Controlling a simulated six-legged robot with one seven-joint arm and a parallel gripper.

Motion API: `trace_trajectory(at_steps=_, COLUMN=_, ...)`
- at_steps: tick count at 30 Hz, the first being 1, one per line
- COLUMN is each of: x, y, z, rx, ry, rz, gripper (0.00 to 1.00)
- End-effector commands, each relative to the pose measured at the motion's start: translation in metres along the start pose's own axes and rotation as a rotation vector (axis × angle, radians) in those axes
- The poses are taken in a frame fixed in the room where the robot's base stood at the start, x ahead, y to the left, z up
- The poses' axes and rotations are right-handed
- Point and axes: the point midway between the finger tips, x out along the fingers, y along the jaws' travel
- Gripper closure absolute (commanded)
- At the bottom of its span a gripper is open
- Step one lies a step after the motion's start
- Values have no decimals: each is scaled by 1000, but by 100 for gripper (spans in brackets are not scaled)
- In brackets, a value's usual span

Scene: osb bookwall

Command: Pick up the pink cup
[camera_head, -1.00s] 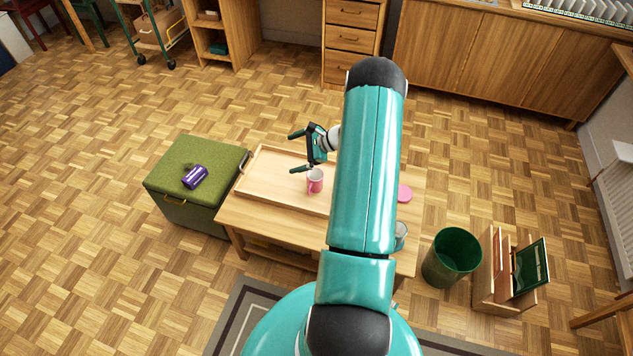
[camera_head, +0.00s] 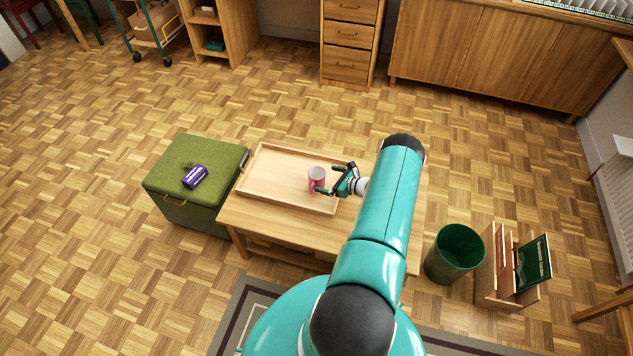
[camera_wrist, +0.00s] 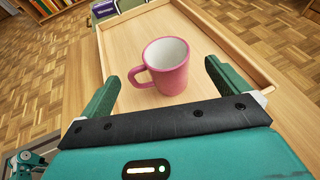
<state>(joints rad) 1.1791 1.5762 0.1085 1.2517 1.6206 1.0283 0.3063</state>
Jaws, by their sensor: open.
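The pink cup (camera_head: 317,179) stands upright on the wooden tray (camera_head: 270,194), near the tray's right end. In the wrist view the pink cup (camera_wrist: 172,76) shows its white inside, with its handle toward the left. My gripper (camera_head: 333,179) is open at the cup's right side in the head view. In the wrist view my gripper's green fingers (camera_wrist: 160,82) are spread wide, and the cup is ahead of and between their tips. The cup stands clear of both fingers in that view.
The tray lies on a low wooden table (camera_head: 290,229). A green ottoman (camera_head: 165,165) with a purple can (camera_head: 195,177) on it stands at the left. A green bin (camera_head: 455,254) and a wooden magazine rack (camera_head: 492,290) stand at the right. Open floor lies behind the table.

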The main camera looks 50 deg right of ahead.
Motion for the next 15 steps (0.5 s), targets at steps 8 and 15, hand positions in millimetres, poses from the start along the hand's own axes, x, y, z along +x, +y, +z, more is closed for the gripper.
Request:
trace_trajectory(at_steps=8, x=31, y=0, z=0, rx=0, ry=0, rz=0, gripper=0)
trace_trajectory(at_steps=15, x=64, y=0, z=0, rx=-1, ry=0, rz=2, gripper=0)
